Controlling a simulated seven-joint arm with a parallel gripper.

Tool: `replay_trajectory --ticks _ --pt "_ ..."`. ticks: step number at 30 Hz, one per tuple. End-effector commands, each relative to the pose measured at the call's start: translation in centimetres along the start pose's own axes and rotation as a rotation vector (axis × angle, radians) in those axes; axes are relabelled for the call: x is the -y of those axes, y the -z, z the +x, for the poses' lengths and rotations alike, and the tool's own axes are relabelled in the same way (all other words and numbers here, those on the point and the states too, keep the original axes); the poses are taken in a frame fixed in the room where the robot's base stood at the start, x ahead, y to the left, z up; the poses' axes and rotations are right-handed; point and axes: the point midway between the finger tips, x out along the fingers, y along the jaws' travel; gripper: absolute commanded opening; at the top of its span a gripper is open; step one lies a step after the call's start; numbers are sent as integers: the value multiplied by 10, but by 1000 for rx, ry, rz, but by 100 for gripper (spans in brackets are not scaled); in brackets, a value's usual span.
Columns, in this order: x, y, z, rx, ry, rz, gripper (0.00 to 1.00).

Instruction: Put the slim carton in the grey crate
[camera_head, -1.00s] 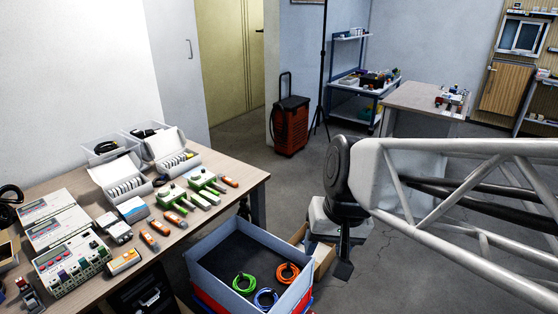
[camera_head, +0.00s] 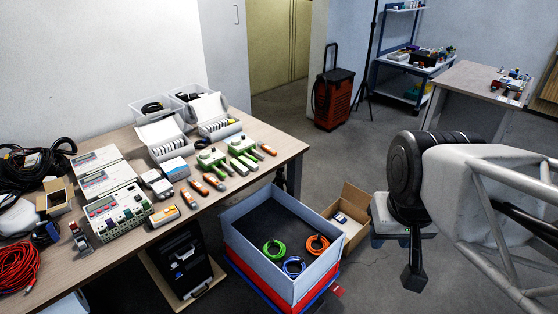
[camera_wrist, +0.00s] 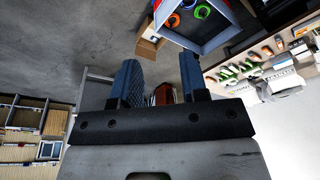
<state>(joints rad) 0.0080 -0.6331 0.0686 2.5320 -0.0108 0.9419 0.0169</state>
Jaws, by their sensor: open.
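The grey crate (camera_head: 318,291) stands on the floor right of the workbench, stacked on a red crate. It holds green, blue and orange cable coils on a dark bottom. It also shows upside down in the wrist view (camera_wrist: 209,43). I cannot tell surely which box is the slim carton; a small blue-and-white box (camera_head: 175,168) and an orange-and-white box (camera_head: 164,216) lie on the workbench. My gripper (camera_head: 414,279) hangs right of the crate, apart from it. In the wrist view its fingers (camera_wrist: 161,83) are spread, with nothing between them.
The workbench (camera_head: 292,146) carries meters, handheld tools, open white cases and clear bins. Cables (camera_head: 20,265) crowd its left end. An open cardboard box (camera_head: 352,205) stands between the crate and my arm. A red trolley case (camera_head: 334,100) stands behind.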

Motion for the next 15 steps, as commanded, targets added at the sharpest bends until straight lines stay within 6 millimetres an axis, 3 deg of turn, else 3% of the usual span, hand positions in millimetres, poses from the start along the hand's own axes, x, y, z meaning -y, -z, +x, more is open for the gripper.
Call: replay_trajectory --ticks 8,15 --pt "4 20 -1 -1 9 -21 40" --pt "16 70 0 -7 33 -75 40"
